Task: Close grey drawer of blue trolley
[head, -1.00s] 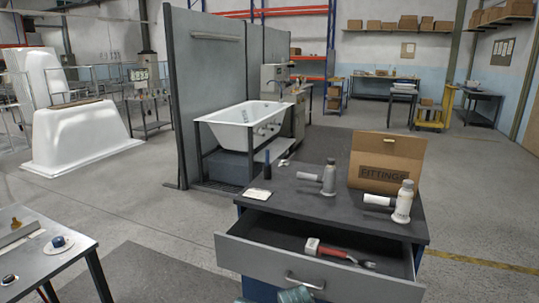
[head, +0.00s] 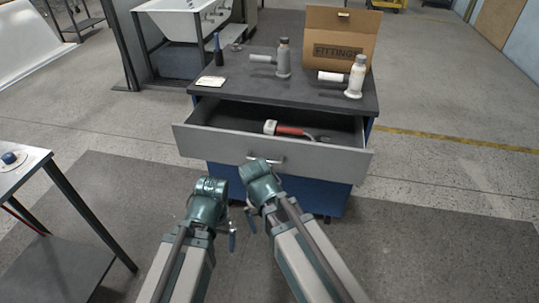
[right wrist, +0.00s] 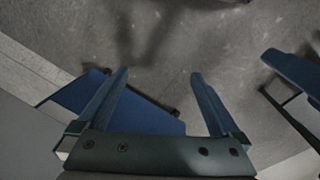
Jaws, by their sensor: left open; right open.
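The blue trolley (head: 225,181) stands ahead of me in the head view. Its grey drawer (head: 330,160) is pulled out towards me, with a bar handle (head: 266,160) on its front. A red-handled tool (head: 290,130) lies inside it. My left gripper (head: 230,232) is open and low in front of the trolley, its fingers partly hidden by the wrist. My right gripper (right wrist: 157,75) is open and empty over the floor in the right wrist view. In the head view, my right wrist overlaps the drawer front near the handle; I cannot tell whether they touch.
On the trolley top are a fittings box (head: 341,52), two grey-and-white fittings (head: 283,60) (head: 356,78), a dark blue bottle (head: 218,50) and a white card (head: 211,81). A metal table (head: 22,172) stands at the left. The floor right of the trolley is clear.

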